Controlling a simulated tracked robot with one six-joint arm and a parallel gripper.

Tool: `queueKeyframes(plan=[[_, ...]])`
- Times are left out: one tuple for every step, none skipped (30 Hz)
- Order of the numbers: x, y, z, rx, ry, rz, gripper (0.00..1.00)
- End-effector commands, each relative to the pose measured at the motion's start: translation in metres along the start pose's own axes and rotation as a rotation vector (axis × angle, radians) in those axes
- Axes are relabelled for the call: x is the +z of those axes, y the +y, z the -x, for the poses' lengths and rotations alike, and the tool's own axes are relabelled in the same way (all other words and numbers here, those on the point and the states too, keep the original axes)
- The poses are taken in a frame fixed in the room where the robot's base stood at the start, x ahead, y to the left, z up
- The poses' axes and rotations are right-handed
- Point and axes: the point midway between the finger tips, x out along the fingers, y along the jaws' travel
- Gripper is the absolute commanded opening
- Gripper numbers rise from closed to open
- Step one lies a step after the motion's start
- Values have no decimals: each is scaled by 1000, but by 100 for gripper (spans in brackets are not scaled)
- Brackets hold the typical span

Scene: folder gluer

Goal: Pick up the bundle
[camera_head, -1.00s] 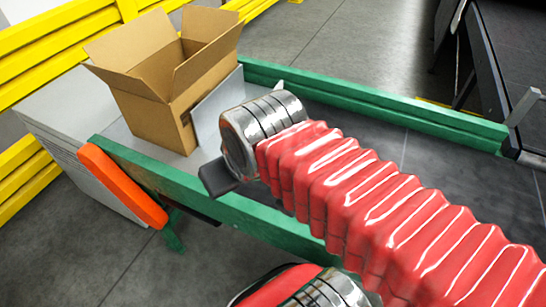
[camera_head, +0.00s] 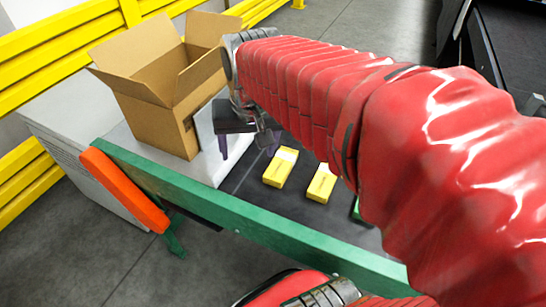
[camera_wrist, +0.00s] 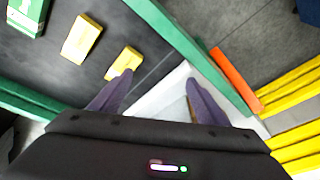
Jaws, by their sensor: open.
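Two yellow bundles lie on the dark conveyor belt (camera_head: 247,184). The nearer one to the box (camera_head: 281,167) also shows in the wrist view (camera_wrist: 124,63), just beyond my left fingertip. The other yellow bundle (camera_head: 322,184) lies to its right; it shows farther up-left in the wrist view (camera_wrist: 82,38). A green bundle (camera_wrist: 27,16) is at the wrist view's top left, cut off by the frame. My gripper (camera_wrist: 157,82) has its purple fingers apart with nothing between them, above the belt's end by the pale surface.
An open cardboard box (camera_head: 160,100) stands on the pale surface beyond the belt's end. Green rails (camera_head: 250,222) edge the conveyor, with an orange guard (camera_head: 122,188) at the near corner. Yellow barriers (camera_head: 60,45) stand behind.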

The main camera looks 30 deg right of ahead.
Motion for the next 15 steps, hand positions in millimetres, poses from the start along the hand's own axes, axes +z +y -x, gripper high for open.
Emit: queueKeyframes(plan=[[-9,6,-6,12,-22,-41,69],[-15,9,-8,17,-32,-66,69],[-22,13,-12,25,-46,-99,69],[-27,16,-15,31,-57,-123,69],[-32,20,-18,37,-68,-149,69],[-38,25,-22,45,-83,-181,69],[-43,29,-25,51,-93,-207,69],[-48,33,-29,58,-104,-230,69],[-54,38,-34,66,-117,-264,69],[-58,42,-38,72,-128,-288,69],[-63,46,-41,78,-138,-314,69],[-69,53,-47,86,-153,-346,69],[-73,57,-51,93,-163,-372,69],[-77,62,-55,99,-173,-395,69],[-82,68,-60,107,-185,-429,69]])
